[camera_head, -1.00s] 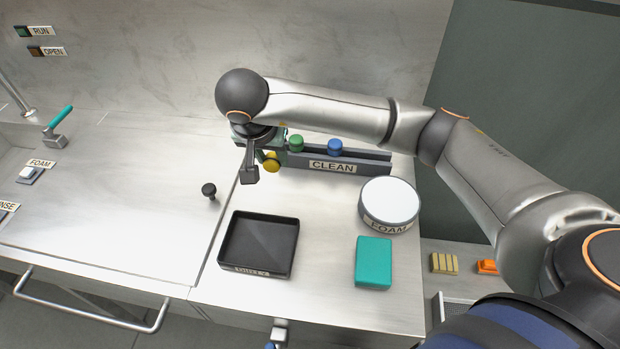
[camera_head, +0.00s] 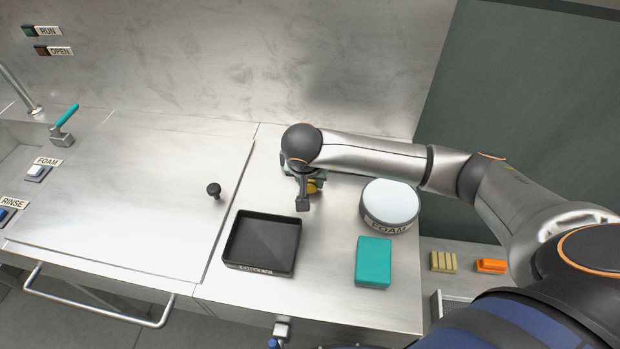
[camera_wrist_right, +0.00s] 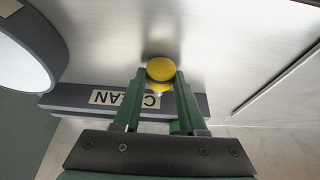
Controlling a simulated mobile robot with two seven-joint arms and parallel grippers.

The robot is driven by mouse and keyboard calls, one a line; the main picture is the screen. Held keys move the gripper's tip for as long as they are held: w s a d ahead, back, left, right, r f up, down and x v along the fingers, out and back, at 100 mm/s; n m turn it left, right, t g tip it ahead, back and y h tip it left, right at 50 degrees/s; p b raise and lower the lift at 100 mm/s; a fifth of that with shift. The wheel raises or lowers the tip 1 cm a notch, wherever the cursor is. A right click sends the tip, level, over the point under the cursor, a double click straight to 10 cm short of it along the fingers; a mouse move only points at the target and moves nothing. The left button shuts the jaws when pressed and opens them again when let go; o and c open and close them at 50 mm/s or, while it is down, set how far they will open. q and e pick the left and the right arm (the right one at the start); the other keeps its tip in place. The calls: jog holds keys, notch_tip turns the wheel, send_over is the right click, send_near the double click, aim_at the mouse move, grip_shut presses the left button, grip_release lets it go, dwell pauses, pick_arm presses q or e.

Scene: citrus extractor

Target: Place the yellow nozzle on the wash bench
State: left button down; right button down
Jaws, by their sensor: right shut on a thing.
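The yellow nozzle (camera_wrist_right: 160,69) is between the green fingertips of my right gripper (camera_wrist_right: 157,84) in the right wrist view, and the gripper is shut on it. In the head view only a bit of the yellow nozzle (camera_head: 314,186) shows beneath my wrist. The bench top (camera_head: 335,220) lies below; I cannot tell whether the nozzle touches it. The grey rack labelled CLEAN (camera_wrist_right: 75,97) is just behind the nozzle in the right wrist view. My arm hides most of the rack in the head view, with the green and blue nozzles. My left gripper is not in view.
A black tray (camera_head: 232,240) stands left of my gripper, with a black knob (camera_head: 214,190) beyond it on the lid. A round FOAM pot (camera_head: 390,203) and a teal block (camera_head: 373,262) stand to the right. Bare bench lies between tray and block.

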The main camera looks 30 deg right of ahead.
jog(key=shift+f, duration=0.15)
jog(key=shift+c, duration=2.3)
grip_release()
jog(key=shift+r, duration=0.35)
jog(key=v, duration=1.1)
jog(key=shift+s+r, duration=0.2)
jog(key=shift+r, duration=0.15)
jog(key=shift+a, duration=0.1)
